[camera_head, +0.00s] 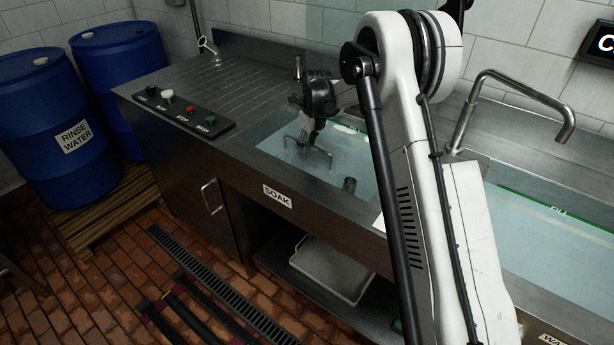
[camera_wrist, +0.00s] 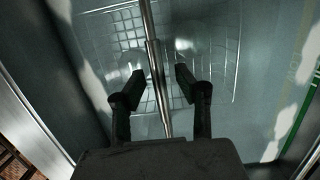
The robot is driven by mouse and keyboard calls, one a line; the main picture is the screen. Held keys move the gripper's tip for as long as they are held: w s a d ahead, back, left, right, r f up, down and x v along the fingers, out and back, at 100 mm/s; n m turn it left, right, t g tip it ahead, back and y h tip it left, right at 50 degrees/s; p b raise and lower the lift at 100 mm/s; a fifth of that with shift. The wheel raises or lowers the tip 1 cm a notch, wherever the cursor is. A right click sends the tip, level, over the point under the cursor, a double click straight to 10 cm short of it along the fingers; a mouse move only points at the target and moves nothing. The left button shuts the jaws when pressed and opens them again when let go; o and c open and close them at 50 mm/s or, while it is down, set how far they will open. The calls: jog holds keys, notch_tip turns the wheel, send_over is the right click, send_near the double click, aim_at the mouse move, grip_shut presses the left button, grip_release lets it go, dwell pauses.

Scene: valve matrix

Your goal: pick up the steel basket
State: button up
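The steel basket (camera_wrist: 205,60) lies under the water of the soak basin, and its wire grid shows blurred in the wrist view. Its bar handle (camera_wrist: 152,50) crosses the wrist view from top to bottom. In the head view the handle (camera_head: 318,152) stands out of the water just below my gripper (camera_head: 305,138). In the wrist view my gripper (camera_wrist: 158,84) is open, with one finger on each side of the handle and gaps between. In the head view the basket body is hard to make out under the water.
A faucet (camera_head: 510,85) stands at the right by a second water-filled basin (camera_head: 550,250). A button panel (camera_head: 183,110) is at the left, near blue barrels (camera_head: 60,120).

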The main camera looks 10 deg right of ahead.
grip_shut()
jog(key=shift+r, duration=0.1)
dwell(0.6)
